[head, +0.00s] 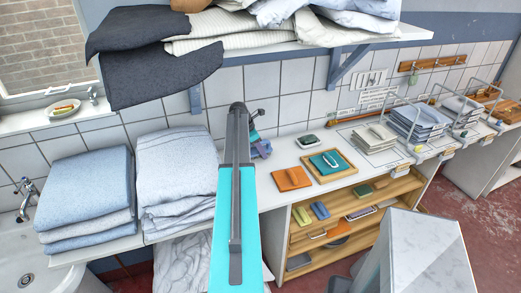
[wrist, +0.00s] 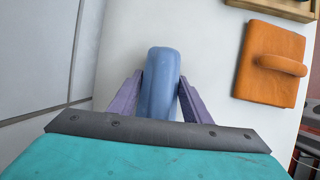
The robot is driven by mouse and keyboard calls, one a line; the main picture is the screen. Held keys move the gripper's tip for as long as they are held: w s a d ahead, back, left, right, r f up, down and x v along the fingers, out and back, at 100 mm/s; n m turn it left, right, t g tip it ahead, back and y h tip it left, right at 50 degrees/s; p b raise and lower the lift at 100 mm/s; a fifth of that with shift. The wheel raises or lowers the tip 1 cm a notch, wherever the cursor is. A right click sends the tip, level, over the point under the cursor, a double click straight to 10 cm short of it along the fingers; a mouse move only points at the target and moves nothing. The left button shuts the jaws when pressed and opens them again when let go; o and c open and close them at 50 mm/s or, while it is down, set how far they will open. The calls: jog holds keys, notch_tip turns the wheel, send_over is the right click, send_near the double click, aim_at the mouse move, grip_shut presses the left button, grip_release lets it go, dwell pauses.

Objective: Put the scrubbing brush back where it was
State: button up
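My gripper (wrist: 160,92) has purple fingers on both sides of a rounded blue block (wrist: 160,70), and they appear to touch it. The block may be the scrubbing brush; no bristles show, so I cannot tell for sure. It is above or on the white counter (wrist: 215,70); the gap is unclear. In the head view my gripper (head: 262,149) is by the tiled wall, right of the folded towels, and my arm partly hides it.
An orange block with a handle (head: 291,179) and a wooden tray (head: 313,170) with a teal handled piece lie to the right. Folded towels (head: 180,165) stand left. Open shelves (head: 305,250) below hold several small items. Racks of folded cloths (head: 415,120) stand farther right.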

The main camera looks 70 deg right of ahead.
jog(key=o, duration=0.4)
jog(key=shift+c, duration=0.2)
jog(key=shift+r, duration=0.2)
jog(key=shift+b+v, duration=1.75)
jog(key=shift+v, duration=4.25)
jog(key=shift+s, duration=0.1)
